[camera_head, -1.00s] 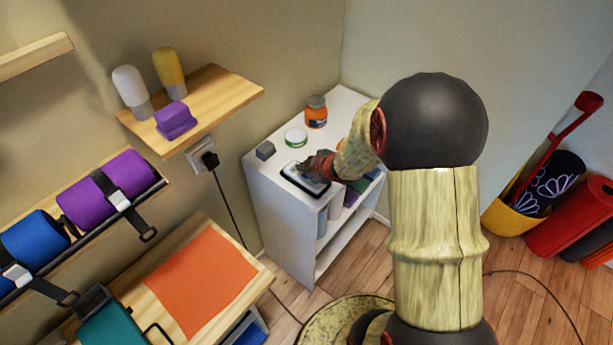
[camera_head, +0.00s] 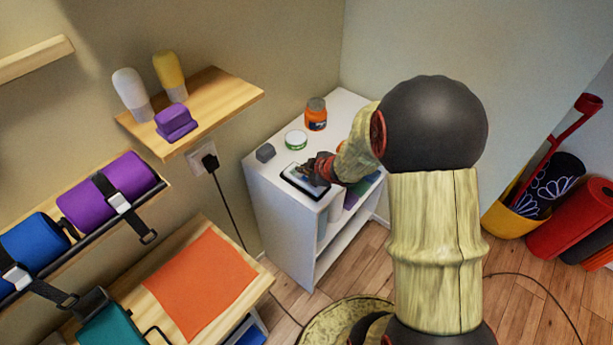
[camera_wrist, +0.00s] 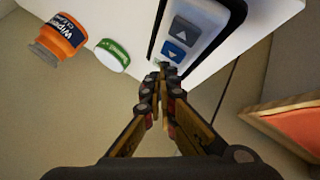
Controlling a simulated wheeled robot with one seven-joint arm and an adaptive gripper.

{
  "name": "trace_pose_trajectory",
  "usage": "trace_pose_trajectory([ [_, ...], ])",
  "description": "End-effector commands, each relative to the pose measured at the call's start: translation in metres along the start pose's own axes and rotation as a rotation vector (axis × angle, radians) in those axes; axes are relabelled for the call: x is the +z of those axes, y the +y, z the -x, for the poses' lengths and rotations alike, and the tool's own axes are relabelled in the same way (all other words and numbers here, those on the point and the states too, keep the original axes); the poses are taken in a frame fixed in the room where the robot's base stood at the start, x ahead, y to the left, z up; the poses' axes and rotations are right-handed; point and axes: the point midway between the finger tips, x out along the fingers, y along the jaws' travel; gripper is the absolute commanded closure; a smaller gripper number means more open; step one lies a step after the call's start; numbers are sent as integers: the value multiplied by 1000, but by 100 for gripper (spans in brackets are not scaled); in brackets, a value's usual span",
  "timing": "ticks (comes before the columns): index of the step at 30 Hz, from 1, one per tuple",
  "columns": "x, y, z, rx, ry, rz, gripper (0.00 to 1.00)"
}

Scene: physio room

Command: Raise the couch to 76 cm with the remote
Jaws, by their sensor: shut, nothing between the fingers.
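The remote (camera_head: 299,181), with a pale face and a dark rim, lies on top of the white cabinet (camera_head: 266,178). In the wrist view, the remote (camera_wrist: 206,42) shows a grey up-arrow button (camera_wrist: 186,31) and a blue down-arrow button (camera_wrist: 174,53). My gripper (camera_head: 310,172) is shut and empty over the remote. In the wrist view, my gripper's fingertips (camera_wrist: 164,74) appear just below the blue button, over the remote's lower end, hiding part of it. I cannot tell whether they touch it. The couch and any height reading are not in view.
A grey block (camera_head: 265,152), a green-and-white tub (camera_head: 296,139) and an orange jar (camera_head: 316,114) stand on the cabinet near the remote. A wooden shelf (camera_head: 225,93) with bottles and a purple block is on the wall at left.

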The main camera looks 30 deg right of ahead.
Motion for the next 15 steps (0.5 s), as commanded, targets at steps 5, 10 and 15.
trace_pose_trajectory([
  [5,0,0,0,0,0,0,100],
  [10,2,-2,-3,0,0,0,100],
  [15,4,-5,-6,-1,0,0,100],
])
